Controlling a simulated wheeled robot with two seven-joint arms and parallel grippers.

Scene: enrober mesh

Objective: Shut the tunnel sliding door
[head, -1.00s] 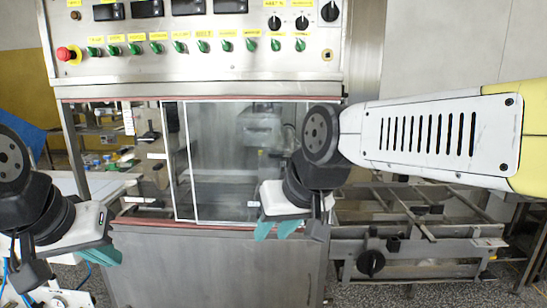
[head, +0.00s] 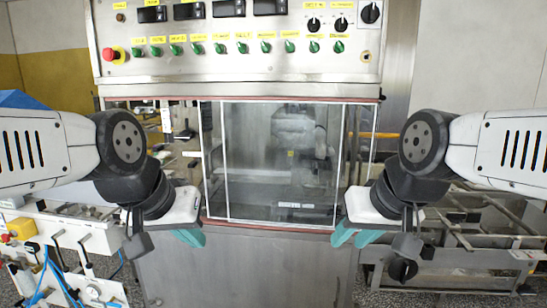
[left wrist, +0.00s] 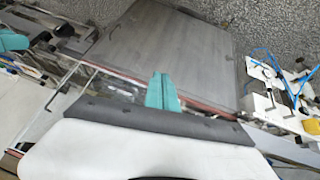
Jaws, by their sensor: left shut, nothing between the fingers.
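The tunnel's sliding door (head: 262,165) is a clear panel with thin pale upright edges, in the front of the steel machine in the head view. To its left, the bay from about the left post to the door's edge looks uncovered. Panes seem to overlap behind it; I cannot tell how they lie. My left gripper (head: 189,236) is shut and empty, low at the door's left side; its teal fingers also show in the left wrist view (left wrist: 162,92). My right gripper (head: 356,236) is low at the door's right side, its fingers foreshortened. Neither clearly touches the door.
A control panel (head: 240,65) with switches and a red stop button (head: 113,54) overhangs the door. A steel front panel (head: 262,262) lies below. A conveyor frame (head: 470,235) stands at right. Pneumatic parts with blue hoses (head: 60,265) stand at lower left.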

